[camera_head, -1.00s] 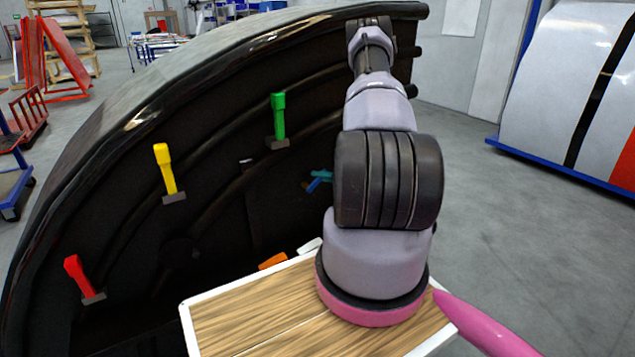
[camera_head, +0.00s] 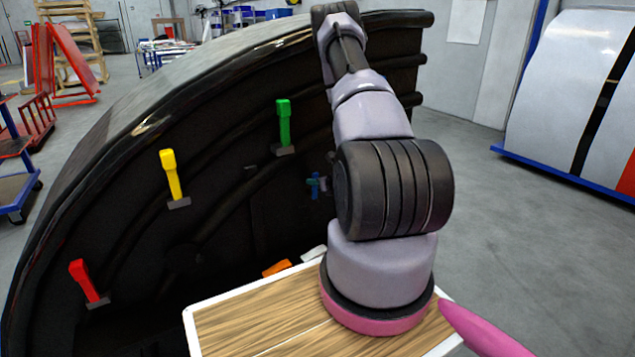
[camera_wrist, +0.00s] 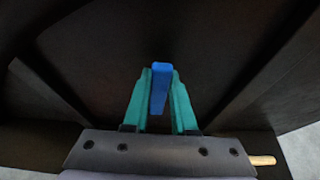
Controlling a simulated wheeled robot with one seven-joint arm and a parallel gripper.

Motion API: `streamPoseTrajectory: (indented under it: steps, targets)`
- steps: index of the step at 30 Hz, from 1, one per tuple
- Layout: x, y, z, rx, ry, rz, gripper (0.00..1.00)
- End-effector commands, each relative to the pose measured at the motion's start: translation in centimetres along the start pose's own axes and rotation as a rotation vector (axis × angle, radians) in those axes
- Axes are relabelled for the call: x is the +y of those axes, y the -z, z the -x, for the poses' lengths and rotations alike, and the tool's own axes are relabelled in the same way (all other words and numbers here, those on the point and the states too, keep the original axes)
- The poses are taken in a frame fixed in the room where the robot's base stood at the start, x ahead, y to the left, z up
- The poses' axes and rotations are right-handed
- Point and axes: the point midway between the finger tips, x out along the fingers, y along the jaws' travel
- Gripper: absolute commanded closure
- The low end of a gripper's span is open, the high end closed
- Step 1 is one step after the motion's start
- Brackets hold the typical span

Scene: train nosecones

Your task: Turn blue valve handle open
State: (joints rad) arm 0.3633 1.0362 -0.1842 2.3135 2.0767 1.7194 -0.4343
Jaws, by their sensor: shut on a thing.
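The blue valve handle (camera_wrist: 159,88) stands between the two teal fingers of my gripper (camera_wrist: 159,84) in the wrist view. The fingers are shut on it, one on each side. In the head view the blue handle (camera_head: 315,186) shows upright in small part, just left of my arm, with a bit of my gripper (camera_head: 322,184) beside it. The handle's base is hidden in both views.
A green handle (camera_head: 284,124), a yellow handle (camera_head: 171,175) and a red handle (camera_head: 84,282) stand on the dark curved shell (camera_head: 225,215). Orange (camera_head: 276,268) and white (camera_head: 314,254) handles show behind the wooden tabletop (camera_head: 265,318). Open floor lies at right.

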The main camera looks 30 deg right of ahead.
Motion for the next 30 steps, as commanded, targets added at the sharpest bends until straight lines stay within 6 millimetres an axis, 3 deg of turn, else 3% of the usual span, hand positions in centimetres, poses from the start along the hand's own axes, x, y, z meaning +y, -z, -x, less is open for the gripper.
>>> streamPoseTrajectory:
  steps: [20,21,23,30]
  targets:
    - [0.42,0.21,0.05,0.005,0.025,0.062,1.0]
    - [0.42,0.22,0.05,0.005,0.025,0.062,0.71]
    - [0.42,0.2,0.05,0.004,0.025,0.062,0.48]
    - [0.41,0.1,0.01,0.002,0.025,0.061,0.45]
